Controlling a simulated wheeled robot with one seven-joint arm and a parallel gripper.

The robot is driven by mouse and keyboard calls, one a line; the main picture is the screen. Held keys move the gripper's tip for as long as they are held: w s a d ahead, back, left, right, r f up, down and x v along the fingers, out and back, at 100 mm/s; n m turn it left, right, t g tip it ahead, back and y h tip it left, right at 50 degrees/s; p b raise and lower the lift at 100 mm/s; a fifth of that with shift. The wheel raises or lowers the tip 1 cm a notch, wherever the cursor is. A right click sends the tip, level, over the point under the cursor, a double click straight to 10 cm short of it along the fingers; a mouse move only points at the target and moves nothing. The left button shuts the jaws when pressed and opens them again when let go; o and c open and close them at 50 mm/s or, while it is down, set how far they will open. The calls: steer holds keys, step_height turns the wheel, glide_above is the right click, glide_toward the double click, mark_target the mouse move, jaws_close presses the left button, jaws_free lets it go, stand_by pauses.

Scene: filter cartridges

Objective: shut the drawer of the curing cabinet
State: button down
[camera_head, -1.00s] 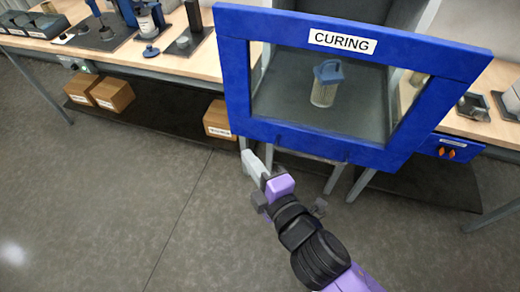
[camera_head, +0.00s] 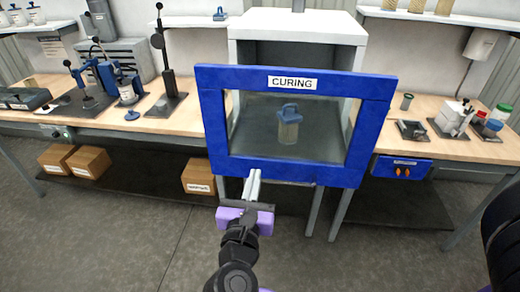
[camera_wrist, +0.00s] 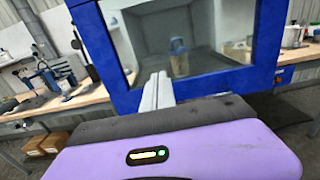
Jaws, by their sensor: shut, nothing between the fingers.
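Through the window I see a filter cartridge (camera_head: 289,130) with a blue cap standing upright in the drawer. My gripper (camera_head: 254,174) is shut and empty, its fingers pointing at the lower left of the blue frame. In the wrist view the fingers (camera_wrist: 158,78) overlap the frame's lower edge (camera_wrist: 205,85). I cannot tell whether they touch it.
The wooden bench (camera_head: 170,125) runs left and right, with a press stand (camera_head: 168,70) and fixtures on the left and small parts on the right. Cardboard boxes (camera_head: 198,176) sit on the shelf below. A blue switch box (camera_head: 402,167) hangs at right. The floor in front is clear.

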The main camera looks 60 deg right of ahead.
mark_target(263, 142)
steer(key=p+x, duration=0.1)
steer(key=x, duration=1)
steer(key=shift+d+p, duration=0.15)
steer(key=shift+p, duration=0.15)
steer(key=shift+w, duration=0.1)
